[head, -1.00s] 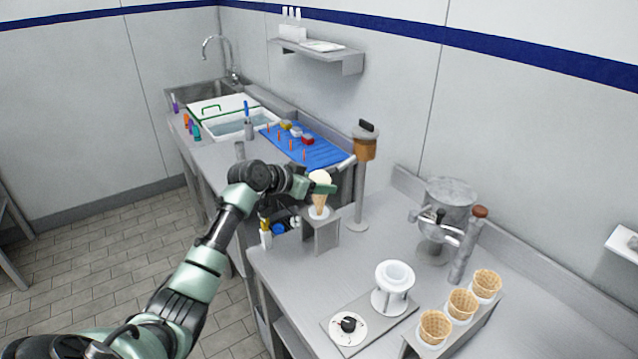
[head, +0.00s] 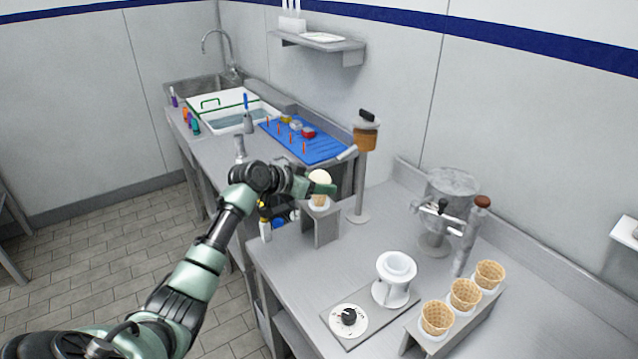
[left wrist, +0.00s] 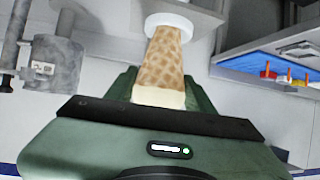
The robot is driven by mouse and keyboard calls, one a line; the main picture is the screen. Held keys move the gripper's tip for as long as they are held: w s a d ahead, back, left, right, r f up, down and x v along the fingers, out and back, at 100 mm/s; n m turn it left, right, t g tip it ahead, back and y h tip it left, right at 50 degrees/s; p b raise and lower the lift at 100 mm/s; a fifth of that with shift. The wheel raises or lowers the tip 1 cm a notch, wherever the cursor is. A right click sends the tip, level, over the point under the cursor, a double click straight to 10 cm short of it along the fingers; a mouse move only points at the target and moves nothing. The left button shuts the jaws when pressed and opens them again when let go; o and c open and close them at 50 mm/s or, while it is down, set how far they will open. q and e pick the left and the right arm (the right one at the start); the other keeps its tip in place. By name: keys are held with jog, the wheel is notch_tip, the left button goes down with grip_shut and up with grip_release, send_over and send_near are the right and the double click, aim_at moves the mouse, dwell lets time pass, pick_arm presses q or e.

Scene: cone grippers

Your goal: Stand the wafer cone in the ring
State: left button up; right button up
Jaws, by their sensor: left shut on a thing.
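The wafer cone (head: 319,199), topped with a pale scoop (head: 320,177), is held upright in my left gripper (head: 318,189). The gripper is shut on it. In the left wrist view the cone (left wrist: 164,66) narrows into the white ring (left wrist: 168,24), and its tip is hidden inside or beyond the ring. In the head view the ring (head: 319,208) sits on a grey stand (head: 321,230), directly under the gripper. My right gripper is not in view.
Several wafer cones (head: 465,294) stand in a rack at the front right. A post with a brown container (head: 366,138) rises just right of the stand. Counter between them is clear.

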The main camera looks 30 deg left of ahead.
pick_arm(q)
jog(key=shift+f+b, duration=1)
jog(key=shift+f, duration=0.6)
jog(key=o, duration=0.9)
jog(key=shift+s+a+r, duration=0.15)
jog(key=shift+s+r, duration=0.1)
jog(key=shift+s, duration=0.3)
jog(key=b+v, duration=0.1)
jog(key=v, duration=0.5)
jog(key=shift+s+r+b, duration=0.2)
jog(key=shift+s+b, duration=0.05)
jog(key=shift+b, duration=0.15)
